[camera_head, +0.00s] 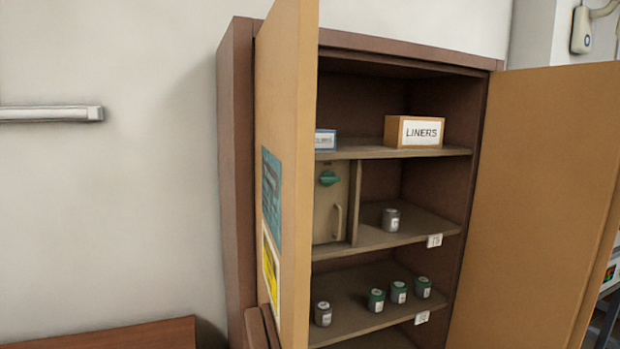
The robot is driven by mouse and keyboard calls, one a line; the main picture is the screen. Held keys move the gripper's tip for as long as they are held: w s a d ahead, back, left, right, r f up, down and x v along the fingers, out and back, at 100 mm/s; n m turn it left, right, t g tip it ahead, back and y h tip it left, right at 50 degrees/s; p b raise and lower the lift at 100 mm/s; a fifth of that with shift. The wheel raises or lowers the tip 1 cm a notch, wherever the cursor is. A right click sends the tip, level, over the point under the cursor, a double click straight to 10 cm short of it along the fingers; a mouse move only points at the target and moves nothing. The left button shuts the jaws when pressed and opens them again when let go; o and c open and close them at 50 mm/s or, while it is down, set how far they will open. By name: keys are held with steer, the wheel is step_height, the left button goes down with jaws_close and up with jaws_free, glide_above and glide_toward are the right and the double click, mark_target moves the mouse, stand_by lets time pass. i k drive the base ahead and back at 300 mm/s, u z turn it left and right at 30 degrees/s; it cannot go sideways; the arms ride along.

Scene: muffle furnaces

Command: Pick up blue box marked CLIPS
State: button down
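A small blue box (325,140) with a white label stands at the left end of the cabinet's top shelf. The open left door (285,110) hides part of its left side, and the label is too small and cut off to read surely. My gripper is not in view.
The brown cabinet (237,150) stands with both doors open, the right door (540,200) swung wide.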

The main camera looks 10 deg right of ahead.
mark_target(324, 138)
steer(key=z, duration=0.5)
steer(key=k, duration=0.55)
steer(key=z, duration=0.85)
steer(key=k, duration=0.8)
steer(key=z, duration=0.55)
steer(key=i, duration=2.15)
steer(key=u, duration=0.65)
steer(key=i, duration=1.5)
steer(key=u, duration=1.25)
steer(key=i, duration=1.05)
steer(key=u, duration=0.95)
steer(key=i, duration=0.3)
steer(key=u, duration=0.1)
